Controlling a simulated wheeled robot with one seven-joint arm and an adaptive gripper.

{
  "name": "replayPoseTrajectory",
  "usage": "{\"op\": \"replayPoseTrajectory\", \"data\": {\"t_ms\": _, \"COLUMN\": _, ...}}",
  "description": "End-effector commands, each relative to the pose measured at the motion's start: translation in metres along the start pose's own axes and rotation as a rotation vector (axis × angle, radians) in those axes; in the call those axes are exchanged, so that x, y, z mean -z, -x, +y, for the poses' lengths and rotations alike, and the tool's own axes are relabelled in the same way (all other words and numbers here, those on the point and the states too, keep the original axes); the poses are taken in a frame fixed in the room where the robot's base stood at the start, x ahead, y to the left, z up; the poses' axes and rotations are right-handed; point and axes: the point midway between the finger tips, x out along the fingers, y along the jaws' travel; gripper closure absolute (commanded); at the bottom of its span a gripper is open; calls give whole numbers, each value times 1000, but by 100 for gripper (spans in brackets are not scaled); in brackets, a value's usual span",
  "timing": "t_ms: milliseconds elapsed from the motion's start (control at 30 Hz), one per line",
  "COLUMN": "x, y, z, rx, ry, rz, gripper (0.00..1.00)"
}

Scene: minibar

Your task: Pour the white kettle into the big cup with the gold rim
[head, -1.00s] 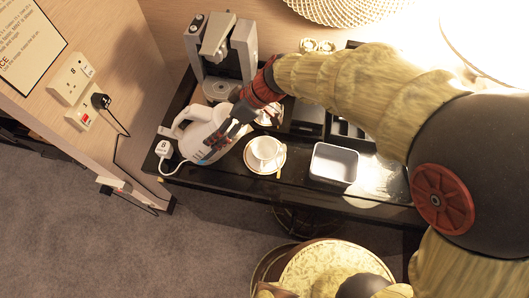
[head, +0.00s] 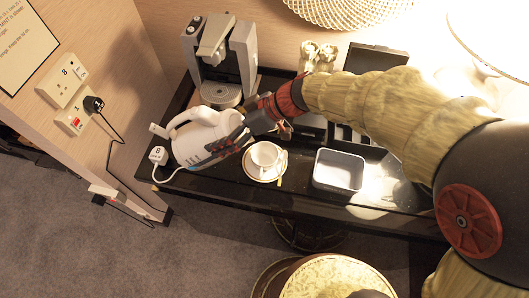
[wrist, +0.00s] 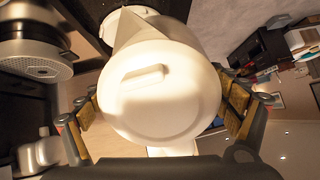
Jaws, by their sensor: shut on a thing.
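The white kettle (head: 197,136) is in my gripper (head: 226,146), above the left end of the black counter, with its handle toward the upper left. My gripper is shut around the kettle's body. The wrist view shows the kettle's round white top (wrist: 160,92) close up, with a finger on either side. A white cup (head: 265,154) stands upright on a saucer (head: 252,172), just right of the kettle and apart from it. Its gold rim is too small to make out. The kettle's spout is not clear.
A grey coffee machine (head: 242,55) stands behind the kettle. A grey metal tray (head: 338,170) lies right of the saucer. A white plug with a cord (head: 158,155) is at the counter's left end, near the side wall with sockets (head: 62,82). A round stool (head: 335,280) stands in front.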

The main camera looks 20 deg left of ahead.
Motion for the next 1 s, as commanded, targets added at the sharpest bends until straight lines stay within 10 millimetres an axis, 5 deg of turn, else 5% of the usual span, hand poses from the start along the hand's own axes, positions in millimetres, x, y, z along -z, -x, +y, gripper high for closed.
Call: {"op": "replayPoseTrajectory", "data": {"t_ms": 1000, "x": 0, "y": 1, "z": 2, "rx": 9, "ry": 4, "rz": 57, "gripper": 71}}
